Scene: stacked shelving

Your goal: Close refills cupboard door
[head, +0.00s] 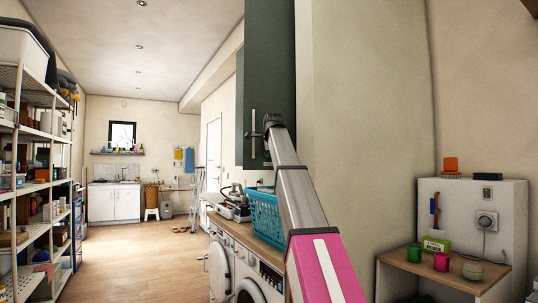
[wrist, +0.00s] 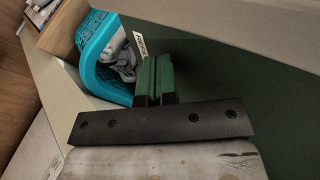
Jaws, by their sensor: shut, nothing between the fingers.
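The dark green cupboard door (head: 272,70) hangs at the upper middle of the head view, above the counter. Its broad face is towards me, with a vertical bar handle (head: 253,135) near its left edge. I cannot tell how far the door stands from its frame. My gripper (wrist: 157,78) is shut and empty, its green fingers side by side. The fingers lie before the dark green panel (wrist: 235,85), beside a white label (wrist: 145,43) partly legible as "REFI". I cannot tell whether they touch the panel. In the head view my arm reaches up to the door beside the handle and hides its fingertips.
A teal basket (head: 263,213) stands on the counter (head: 234,229) below the door, above white washing machines (head: 220,268). A loaded shelf rack (head: 30,130) lines the left. A low wooden shelf (head: 445,277) is at right. The wooden floor (head: 140,255) between is mostly clear.

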